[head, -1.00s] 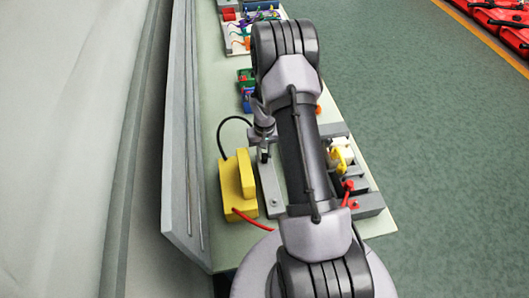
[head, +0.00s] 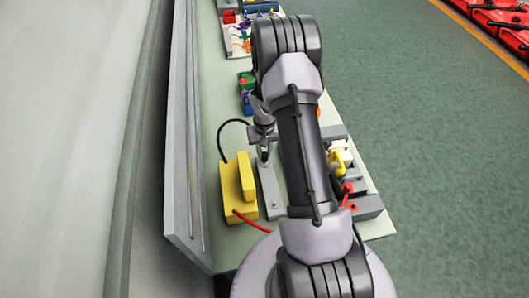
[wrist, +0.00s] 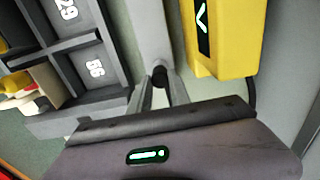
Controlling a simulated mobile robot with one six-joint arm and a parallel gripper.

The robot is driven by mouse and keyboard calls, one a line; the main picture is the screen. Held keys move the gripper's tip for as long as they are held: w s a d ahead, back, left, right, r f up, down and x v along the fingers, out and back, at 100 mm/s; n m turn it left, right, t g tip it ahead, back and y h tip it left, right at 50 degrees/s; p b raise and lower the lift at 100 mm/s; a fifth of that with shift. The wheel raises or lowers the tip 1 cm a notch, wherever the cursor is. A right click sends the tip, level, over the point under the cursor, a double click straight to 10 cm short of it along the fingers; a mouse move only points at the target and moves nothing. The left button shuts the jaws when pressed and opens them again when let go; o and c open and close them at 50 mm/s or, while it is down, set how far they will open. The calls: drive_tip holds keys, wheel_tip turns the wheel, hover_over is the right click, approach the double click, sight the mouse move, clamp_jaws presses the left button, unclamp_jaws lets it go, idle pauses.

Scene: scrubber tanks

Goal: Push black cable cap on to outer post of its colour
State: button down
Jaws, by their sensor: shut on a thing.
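My gripper (head: 264,160) is over the near end of a flat grey bar (head: 271,190), beside the yellow box. In the wrist view my gripper (wrist: 160,82) is shut on a small black piece (wrist: 160,72), which looks like the black cable cap. A black cable (head: 226,126) arches from the yellow box (head: 229,192) towards my gripper; part of it also shows in the wrist view (wrist: 252,93). The cap hides whatever is under it, so I cannot tell whether it touches a post. A small round feature (head: 274,203) shows on the bar's near end.
A red cable (head: 250,222) runs from the yellow box under my arm. At the right stand a grey compartment tray (head: 368,205), a red piece (head: 347,187) and a yellow piece (head: 336,163). A grey wall panel (head: 183,150) borders the bench's left side.

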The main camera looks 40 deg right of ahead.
drive_tip(key=shift+r+p, duration=0.55)
drive_tip(key=shift+r, duration=0.65)
wheel_tip(320, 180, up, 5)
drive_tip(key=n+p, duration=0.2)
drive_tip(key=p, duration=0.1)
drive_tip(key=shift+f, duration=0.2)
drive_tip(key=s+d, duration=0.3)
drive_tip(key=d, duration=0.4)
drive_tip(key=s+d, duration=0.3)
drive_tip(key=d, duration=0.5)
drive_tip(key=s+d+b, duration=0.1)
drive_tip(key=s+d, duration=0.2)
drive_tip(key=d, duration=0.5)
drive_tip(key=shift+s+d, duration=0.2)
drive_tip(key=shift+s, duration=0.15)
